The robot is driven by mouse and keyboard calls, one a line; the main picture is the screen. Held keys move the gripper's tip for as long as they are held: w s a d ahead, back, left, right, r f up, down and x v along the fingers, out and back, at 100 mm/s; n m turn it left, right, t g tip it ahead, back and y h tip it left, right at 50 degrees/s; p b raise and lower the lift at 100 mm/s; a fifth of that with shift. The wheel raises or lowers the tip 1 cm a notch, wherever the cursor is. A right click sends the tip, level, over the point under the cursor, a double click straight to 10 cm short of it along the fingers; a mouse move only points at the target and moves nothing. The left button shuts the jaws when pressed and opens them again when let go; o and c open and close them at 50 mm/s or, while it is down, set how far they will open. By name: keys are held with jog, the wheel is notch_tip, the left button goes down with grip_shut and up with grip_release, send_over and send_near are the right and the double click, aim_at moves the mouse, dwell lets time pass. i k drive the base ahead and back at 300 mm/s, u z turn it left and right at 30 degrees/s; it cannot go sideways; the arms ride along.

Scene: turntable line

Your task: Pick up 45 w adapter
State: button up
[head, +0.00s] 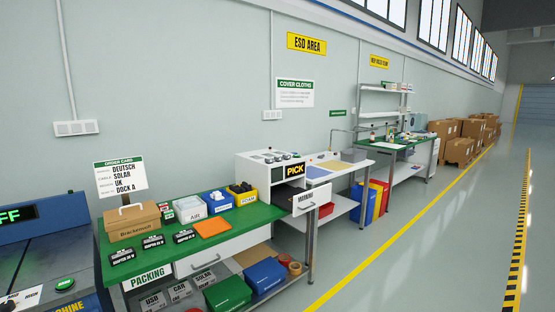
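Three small black adapter boxes with white lettering lie in a row on the front left part of the green packing bench (262,215). They are a left one (123,255), a middle one (153,241) and a right one (186,236). The wattage print is too small to read surely, so I cannot tell which is the 45 W adapter. All three lie apart from each other, with nothing on them. My gripper is not in view.
Open floor (400,240) lies to the right.

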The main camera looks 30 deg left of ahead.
aim_at(179, 238)
jog(key=u, duration=0.6)
jog(key=i, duration=0.95)
jog(key=u, duration=0.7)
